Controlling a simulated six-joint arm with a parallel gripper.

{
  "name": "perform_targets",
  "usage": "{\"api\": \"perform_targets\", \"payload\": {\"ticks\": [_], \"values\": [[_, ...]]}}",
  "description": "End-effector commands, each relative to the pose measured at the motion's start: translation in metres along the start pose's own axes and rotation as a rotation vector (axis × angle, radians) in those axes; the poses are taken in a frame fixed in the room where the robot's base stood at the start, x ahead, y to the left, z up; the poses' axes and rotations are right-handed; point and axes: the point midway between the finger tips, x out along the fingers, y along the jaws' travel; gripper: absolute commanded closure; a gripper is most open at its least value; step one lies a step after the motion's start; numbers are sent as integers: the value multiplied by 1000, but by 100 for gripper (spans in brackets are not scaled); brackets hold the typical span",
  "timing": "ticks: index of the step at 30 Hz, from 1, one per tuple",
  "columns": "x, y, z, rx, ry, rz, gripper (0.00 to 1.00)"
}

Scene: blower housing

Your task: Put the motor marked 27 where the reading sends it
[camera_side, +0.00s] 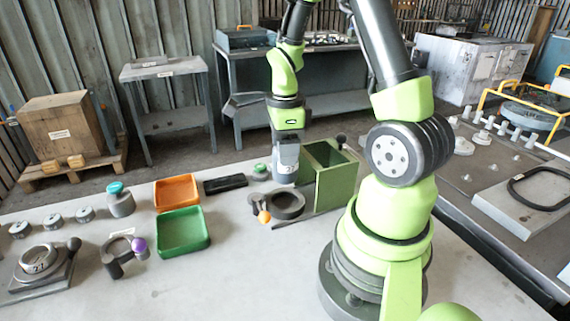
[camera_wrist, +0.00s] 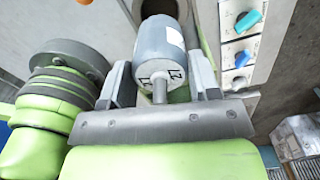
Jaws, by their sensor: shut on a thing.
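The motor (camera_side: 286,160) is a grey cylinder held upright below my gripper (camera_side: 289,139) in the side view. In the wrist view the motor (camera_wrist: 160,48) sits between the two fingers (camera_wrist: 161,80). Its end face has a short shaft and dark figures that look like 27, and a pale label is on its side. My gripper is shut on it. In the side view it is just left of a green open box (camera_side: 328,180) and behind a dark ring (camera_side: 287,206) with an orange ball. I cannot make out a reading.
A green tray (camera_side: 206,238), an orange tray (camera_side: 177,190) and a black tray (camera_side: 225,184) stand left. Further left are a ball-handled clamp (camera_side: 115,252), a ring fixture (camera_side: 38,265) and several small grey cylinders.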

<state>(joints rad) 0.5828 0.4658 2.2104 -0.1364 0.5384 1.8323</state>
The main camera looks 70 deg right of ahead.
Motion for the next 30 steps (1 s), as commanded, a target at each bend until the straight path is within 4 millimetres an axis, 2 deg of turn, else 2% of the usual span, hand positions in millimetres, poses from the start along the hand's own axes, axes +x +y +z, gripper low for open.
{"api": "perform_targets", "payload": {"ticks": [3,8,11,13,17,30], "values": [[-15,-1,0,-1,-2,-5,84],[-24,0,1,-16,-1,-2,84],[-25,1,6,-100,0,-1,84],[-26,3,13,-216,0,-2,84],[-28,10,32,-536,0,-1,84],[-40,49,99,-1824,0,-2,84]]}}
